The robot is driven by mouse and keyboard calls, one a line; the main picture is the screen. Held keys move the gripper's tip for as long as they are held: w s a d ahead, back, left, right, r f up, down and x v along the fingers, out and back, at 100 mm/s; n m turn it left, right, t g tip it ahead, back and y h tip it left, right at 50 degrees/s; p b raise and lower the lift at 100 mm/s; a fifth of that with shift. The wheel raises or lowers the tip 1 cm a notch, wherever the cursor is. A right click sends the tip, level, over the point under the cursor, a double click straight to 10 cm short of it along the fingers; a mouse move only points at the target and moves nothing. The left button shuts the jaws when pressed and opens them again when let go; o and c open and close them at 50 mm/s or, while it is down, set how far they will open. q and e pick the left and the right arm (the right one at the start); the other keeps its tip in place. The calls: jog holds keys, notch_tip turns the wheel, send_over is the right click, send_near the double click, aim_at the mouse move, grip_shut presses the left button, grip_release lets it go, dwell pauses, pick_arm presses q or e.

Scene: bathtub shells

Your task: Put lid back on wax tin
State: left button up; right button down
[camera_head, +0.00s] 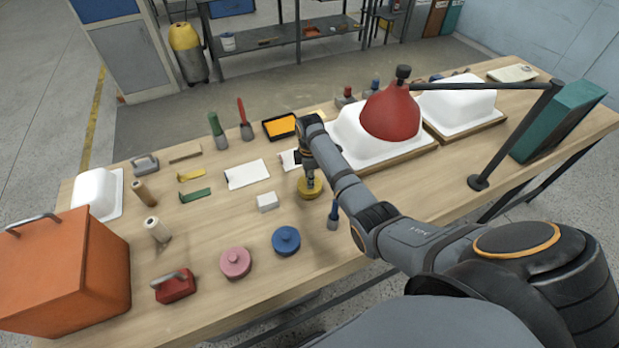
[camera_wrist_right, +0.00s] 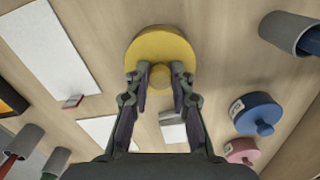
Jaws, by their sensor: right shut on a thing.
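A yellow round lid (camera_head: 312,191) with a small knob is under my right gripper (camera_head: 310,178) near the middle of the bench. In the right wrist view, the right gripper's fingers (camera_wrist_right: 160,80) are shut on the knob of the yellow lid (camera_wrist_right: 160,43). I cannot tell whether the lid rests on a tin or on the bench, as its underside is hidden. A blue round tin (camera_head: 286,240) with a knobbed top and a pink one (camera_head: 235,262) stand nearer the front edge; both also show in the right wrist view. My left gripper is not in view.
A small white block (camera_head: 267,202) and a white sheet (camera_head: 247,174) lie left of the lid. A blue-handled tool (camera_head: 333,215) stands close on its right. White tub shells and a red lamp (camera_head: 391,112) stand behind right. An orange box (camera_head: 62,272) fills the left end.

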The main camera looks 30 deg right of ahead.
jog(key=shift+r+p, duration=0.1)
jog(key=shift+p, duration=0.3)
jog(key=shift+f, duration=0.2)
dwell(0.9)
jog(key=shift+p, duration=0.6)
dwell(0.3)
jog(key=c, duration=1.1)
grip_release()
jog(key=shift+o, duration=0.2)
jog(key=o, duration=0.5)
jog(key=shift+c, duration=0.2)
